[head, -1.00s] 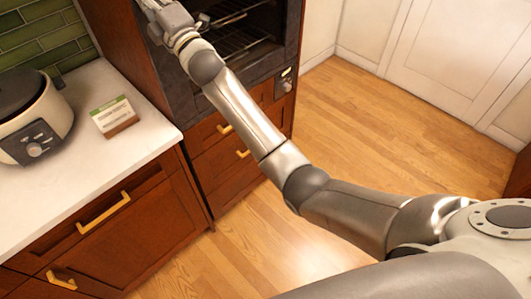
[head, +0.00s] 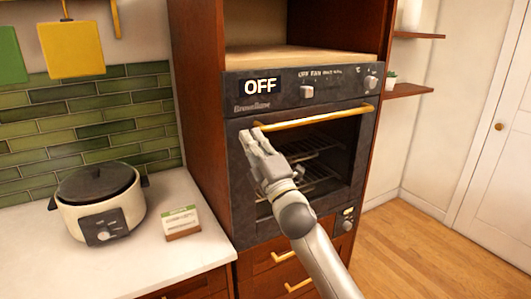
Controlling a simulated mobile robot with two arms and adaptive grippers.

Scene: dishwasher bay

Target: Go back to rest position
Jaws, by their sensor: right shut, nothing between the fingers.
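My right gripper (head: 262,155) is raised in front of the oven (head: 240,205), near the left end of its golden door handle (head: 318,117). It is shut and holds nothing. I cannot tell from this view whether its fingertips touch the oven. The oven door looks closed, with racks showing behind the glass, and its display reads "OFF". My right forearm comes up from the bottom of the head view. My left gripper is not in view.
A white counter (head: 160,262) at left holds a cream slow cooker (head: 130,213) and a small card stand (head: 180,222). Wooden drawers (head: 275,275) lie below the oven. Wood floor (head: 420,240) at right is clear. Small shelves (head: 408,90) hang on the right wall.

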